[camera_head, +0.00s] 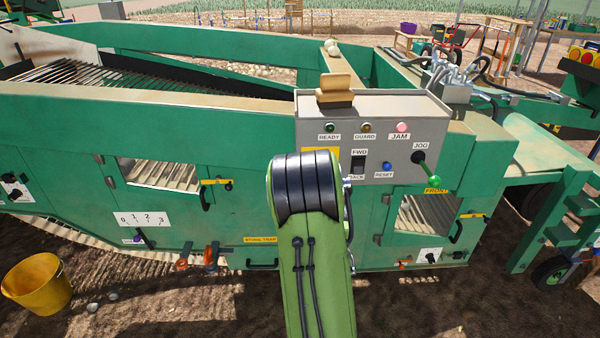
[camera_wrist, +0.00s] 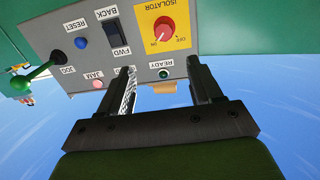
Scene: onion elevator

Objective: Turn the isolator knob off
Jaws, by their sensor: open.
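The red isolator knob (camera_wrist: 164,30) sits on a yellow plate (camera_wrist: 178,12) marked ISOLATOR, ON and OFF, and shows upside down in the wrist view. Its white pointer mark is at the ON label. My gripper (camera_wrist: 162,68) is open and empty, its two fingers apart, with the knob ahead of the gap between them. No contact with the knob shows. In the head view my arm hides the knob and most of the gripper. Only an edge of the yellow plate (camera_head: 322,150) shows there.
The grey control box (camera_head: 400,107) also carries a FWD/BACK switch (camera_wrist: 115,35), a blue RESET button (camera_wrist: 82,42) and a green-ended JOG lever (camera_wrist: 40,73). The JAM lamp (camera_head: 402,127) is pink. A tan block (camera_head: 340,84) rests on the box top.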

